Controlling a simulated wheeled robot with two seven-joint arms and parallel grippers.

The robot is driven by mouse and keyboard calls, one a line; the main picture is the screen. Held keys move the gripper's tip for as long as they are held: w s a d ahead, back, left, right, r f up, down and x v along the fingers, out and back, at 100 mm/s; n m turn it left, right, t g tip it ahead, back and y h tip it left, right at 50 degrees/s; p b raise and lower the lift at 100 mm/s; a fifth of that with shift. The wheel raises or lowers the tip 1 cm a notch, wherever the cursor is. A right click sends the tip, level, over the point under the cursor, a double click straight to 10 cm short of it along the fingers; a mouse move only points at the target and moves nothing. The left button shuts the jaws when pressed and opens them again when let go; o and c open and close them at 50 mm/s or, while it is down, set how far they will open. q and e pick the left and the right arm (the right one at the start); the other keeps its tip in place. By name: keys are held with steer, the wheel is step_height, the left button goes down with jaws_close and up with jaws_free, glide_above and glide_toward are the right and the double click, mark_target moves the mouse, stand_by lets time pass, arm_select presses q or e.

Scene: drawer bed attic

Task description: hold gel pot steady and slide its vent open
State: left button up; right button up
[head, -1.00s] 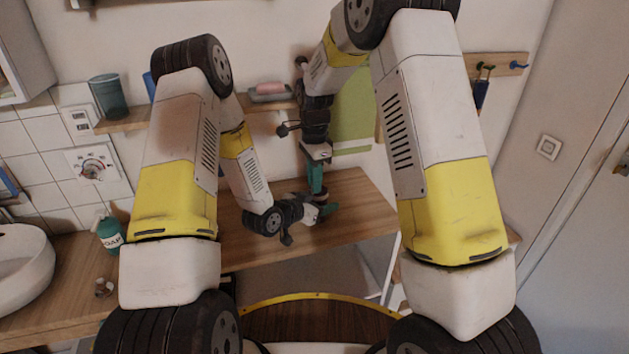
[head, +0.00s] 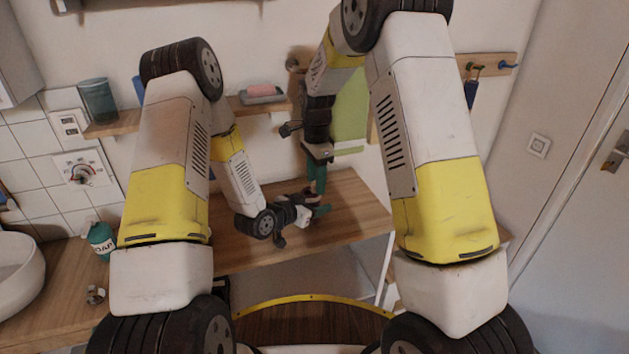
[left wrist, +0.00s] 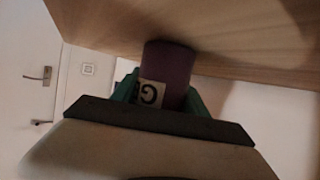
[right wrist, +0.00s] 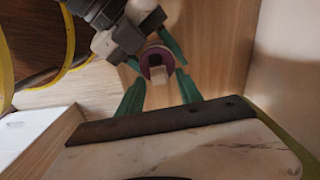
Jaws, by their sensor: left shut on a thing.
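The gel pot is a purple cylinder with a white label bearing a dark letter, seen in the left wrist view (left wrist: 170,65). My left gripper (head: 320,210) is shut on it, one green finger on each side. In the right wrist view the pot's round purple end (right wrist: 155,58) faces the camera, with a small pale tab (right wrist: 159,75), probably the vent slider, on it. My right gripper (right wrist: 160,84) points down from above, fingers apart on either side of the tab, without visible contact. In the head view the grippers largely hide the pot.
The wooden counter (head: 350,225) lies under both grippers, mostly clear. A teal soap bottle (head: 101,240) and a white basin (head: 15,280) are at the left. A wall shelf (head: 115,125) holds a cup (head: 98,100) and a soap dish (head: 262,97).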

step_height(320, 180, up, 12)
stand_by(0.7)
arm_select(q)
steer(key=o, duration=1.6)
